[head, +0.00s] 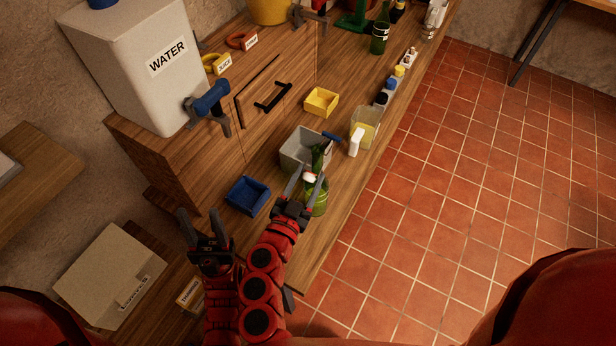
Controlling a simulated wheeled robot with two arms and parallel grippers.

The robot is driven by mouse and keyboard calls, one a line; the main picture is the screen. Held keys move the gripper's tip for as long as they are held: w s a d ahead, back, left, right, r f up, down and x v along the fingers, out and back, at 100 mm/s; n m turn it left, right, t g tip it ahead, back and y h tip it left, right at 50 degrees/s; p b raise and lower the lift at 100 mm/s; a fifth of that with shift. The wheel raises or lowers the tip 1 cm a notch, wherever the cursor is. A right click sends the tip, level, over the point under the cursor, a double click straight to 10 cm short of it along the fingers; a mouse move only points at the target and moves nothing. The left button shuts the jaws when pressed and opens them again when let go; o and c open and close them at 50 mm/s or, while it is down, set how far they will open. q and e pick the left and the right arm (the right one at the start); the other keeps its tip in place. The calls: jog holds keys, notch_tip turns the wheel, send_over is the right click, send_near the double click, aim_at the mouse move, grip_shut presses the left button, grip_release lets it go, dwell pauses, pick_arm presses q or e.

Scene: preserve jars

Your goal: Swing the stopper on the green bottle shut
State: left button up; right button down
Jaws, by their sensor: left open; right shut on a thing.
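The green bottle (317,204) stands upright near the front of the wooden counter, beside the grey bin. Its darker upper part (319,158) rises in front of the bin. My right gripper (307,182) reaches it from the near side, its fingers spread around the bottle and closed on it. A small white patch shows between the fingers; I cannot tell whether it is the stopper or a label. The stopper's position is not clear. My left gripper (190,228) is open and empty, left of the bottle and apart from it.
A grey bin (292,151), blue tray (247,195) and yellow tray (321,101) stand near the bottle. A glass jar (368,116) and a white item (356,142) are to its right. A large white water container (130,60) stands at left. Tiled floor lies right.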

jog(key=shift+s+a+r+g+y+p, duration=0.15)
jog(key=shift+r+g+y+p, duration=0.65)
jog(key=shift+p, duration=2.6)
jog(key=shift+r+g+p, duration=0.25)
jog(key=shift+g+p, duration=0.1)
jog(key=shift+g, duration=0.55)
jog(key=shift+r+m+g+y, duration=0.25)
jog(key=shift+g+y, duration=0.15)
jog(key=shift+g, duration=0.25)
jog(key=shift+r+m+g+y, duration=0.2)
jog(key=shift+g+y, duration=0.2)
jog(key=shift+g, duration=0.25)
jog(key=shift+c, duration=2.3)
grip_release()
